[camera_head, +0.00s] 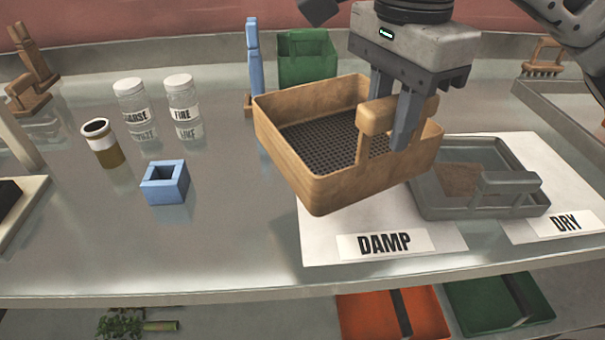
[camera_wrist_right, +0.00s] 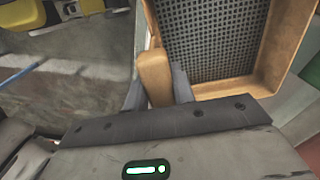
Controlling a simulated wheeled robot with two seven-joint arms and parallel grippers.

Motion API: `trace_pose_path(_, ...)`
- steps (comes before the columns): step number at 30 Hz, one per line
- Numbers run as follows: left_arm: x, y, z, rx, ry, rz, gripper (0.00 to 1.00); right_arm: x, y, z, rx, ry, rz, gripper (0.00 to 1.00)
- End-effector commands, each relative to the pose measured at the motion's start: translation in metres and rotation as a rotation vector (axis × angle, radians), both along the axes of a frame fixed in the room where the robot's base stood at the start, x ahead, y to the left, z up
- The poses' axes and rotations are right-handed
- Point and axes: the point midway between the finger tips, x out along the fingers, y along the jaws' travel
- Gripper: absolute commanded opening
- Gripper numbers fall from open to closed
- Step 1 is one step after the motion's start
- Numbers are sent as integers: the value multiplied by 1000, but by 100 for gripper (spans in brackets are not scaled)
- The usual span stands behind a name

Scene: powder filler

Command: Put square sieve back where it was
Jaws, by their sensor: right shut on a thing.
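The square sieve (camera_head: 325,185) is a wooden square frame with a dark mesh bottom and a wooden handle on its right side. My right gripper (camera_head: 385,140) is shut on the handle and holds the sieve tilted above the table, over the DAMP sheet's left part. In the right wrist view, the fingers (camera_wrist_right: 158,92) close around the handle, and the sieve (camera_wrist_right: 215,40) shows to the right of it. My left gripper is not in view in the head view.
A grey tray (camera_head: 425,202) with brown powder lies across the DAMP sheet (camera_head: 310,240) and DRY sheet (camera_head: 590,210). A green container (camera_head: 306,62) and blue tool (camera_head: 255,65) stand behind. Jars (camera_head: 133,108), a brown-white cup (camera_head: 107,152) and a blue square (camera_head: 165,190) stand left.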

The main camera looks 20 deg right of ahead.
Motion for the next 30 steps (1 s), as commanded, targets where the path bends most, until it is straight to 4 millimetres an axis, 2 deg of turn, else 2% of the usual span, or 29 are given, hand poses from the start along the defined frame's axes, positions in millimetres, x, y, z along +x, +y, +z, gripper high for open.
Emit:
trace_pose_path(4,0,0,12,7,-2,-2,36,21,31,-12,-2,0,3,0)
trace_pose_path(6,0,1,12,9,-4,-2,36,27,40,-29,-2,3,0,0)
trace_pose_path(12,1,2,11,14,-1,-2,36,41,59,-57,-1,-2,-1,0)
trace_pose_path(17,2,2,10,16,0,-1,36,46,65,-66,-1,-2,-2,0)
trace_pose_path(19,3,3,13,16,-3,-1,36,49,70,-74,-2,0,0,0)
trace_pose_path(24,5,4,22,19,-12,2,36,49,69,-97,-2,0,-3,0)
trace_pose_path(30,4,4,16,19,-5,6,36,49,69,-104,-1,-4,-3,0)
